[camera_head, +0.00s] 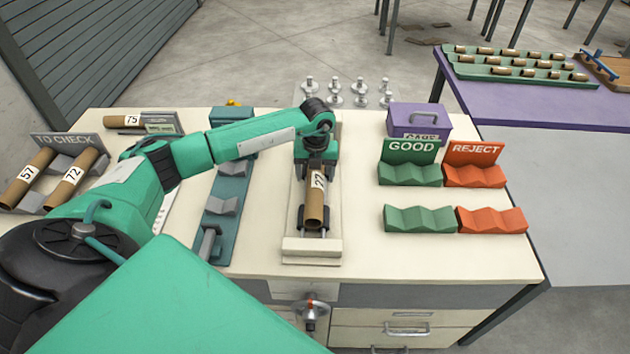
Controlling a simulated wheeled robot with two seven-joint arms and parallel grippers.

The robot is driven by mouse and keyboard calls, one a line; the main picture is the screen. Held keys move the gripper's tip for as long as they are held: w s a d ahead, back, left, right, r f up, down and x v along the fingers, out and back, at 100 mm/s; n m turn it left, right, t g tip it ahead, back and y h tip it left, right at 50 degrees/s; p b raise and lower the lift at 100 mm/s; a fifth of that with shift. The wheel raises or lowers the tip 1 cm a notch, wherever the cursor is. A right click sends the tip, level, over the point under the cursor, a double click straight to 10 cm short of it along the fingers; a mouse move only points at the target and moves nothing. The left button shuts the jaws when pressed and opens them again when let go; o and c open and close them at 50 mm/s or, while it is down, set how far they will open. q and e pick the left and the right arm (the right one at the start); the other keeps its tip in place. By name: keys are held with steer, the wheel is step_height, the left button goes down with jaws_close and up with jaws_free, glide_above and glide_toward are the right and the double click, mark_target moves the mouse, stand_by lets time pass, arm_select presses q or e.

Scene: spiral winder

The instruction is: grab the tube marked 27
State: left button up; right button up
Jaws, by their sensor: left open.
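The brown cardboard tube marked 27 (315,209) lies lengthwise in a narrow pale holder (311,246) at the middle of the table. Its white label faces up, and its near end is open towards me. My left gripper (316,176) is open and points down over the far part of this tube. The gripper's body hides the tube's far end. I cannot tell whether the fingers touch the tube. My right gripper is not in view.
Tubes 57 (25,178) and 72 (77,180) lie in the TO CHECK rack at left; tube 75 (124,121) lies behind. A teal fixture (225,203) stands left of the holder. Green GOOD cradles (410,174) and red REJECT cradles (474,175) at right are empty.

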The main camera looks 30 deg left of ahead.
arm_select(q)
steer(key=shift+f, duration=0.95)
steer(key=shift+c, duration=0.2)
steer(key=c, duration=1)
steer(key=shift+c, duration=0.2)
steer(key=shift+r, duration=0.15)
